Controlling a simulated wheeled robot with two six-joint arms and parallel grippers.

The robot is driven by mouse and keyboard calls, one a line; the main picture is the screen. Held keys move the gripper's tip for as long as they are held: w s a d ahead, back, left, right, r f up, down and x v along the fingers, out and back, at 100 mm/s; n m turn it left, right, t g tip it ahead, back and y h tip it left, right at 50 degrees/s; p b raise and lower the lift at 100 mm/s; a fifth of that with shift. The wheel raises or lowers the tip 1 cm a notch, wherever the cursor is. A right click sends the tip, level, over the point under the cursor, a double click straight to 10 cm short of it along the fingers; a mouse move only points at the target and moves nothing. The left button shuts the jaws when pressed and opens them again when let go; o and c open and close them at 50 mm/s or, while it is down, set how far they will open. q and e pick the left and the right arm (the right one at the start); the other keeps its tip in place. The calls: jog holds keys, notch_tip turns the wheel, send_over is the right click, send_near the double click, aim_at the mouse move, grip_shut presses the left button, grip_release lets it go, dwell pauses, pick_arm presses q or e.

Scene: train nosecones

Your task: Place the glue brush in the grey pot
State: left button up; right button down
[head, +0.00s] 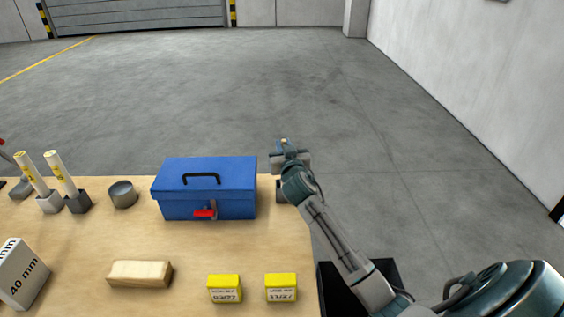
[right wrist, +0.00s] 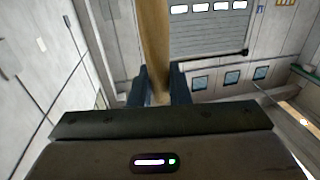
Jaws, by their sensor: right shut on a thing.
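The glue brush shows in the right wrist view as a round wooden handle (right wrist: 154,35) standing between the dark fingers of my right gripper (right wrist: 157,82). My right gripper is shut on it. In the head view this gripper (head: 286,151) is at the table's far right corner, just right of the blue toolbox, and only a small tan bit of the brush (head: 284,141) shows. The bristles cannot be made out. The grey pot (head: 122,194) is a short round cup on the table, left of the toolbox and apart from the gripper. My left gripper is out of view.
The blue toolbox (head: 207,190) stands between my right gripper and the pot. Two white tubes in grey holders (head: 77,202) stand left of the pot. A wooden block (head: 140,274), two yellow boxes (head: 225,288) and a "40 mm" box (head: 24,275) are nearer.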

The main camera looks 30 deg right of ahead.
jog(key=f, duration=0.3)
jog(key=shift+w+f, duration=0.35)
jog(key=shift+w, duration=0.05)
jog(key=shift+s+f, duration=0.1)
jog(key=shift+f, duration=0.55)
jog(key=c, duration=1.4)
grip_release()
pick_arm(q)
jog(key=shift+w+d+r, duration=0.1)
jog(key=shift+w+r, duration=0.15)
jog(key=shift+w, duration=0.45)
pick_arm(e)
jog(key=shift+o, duration=0.2)
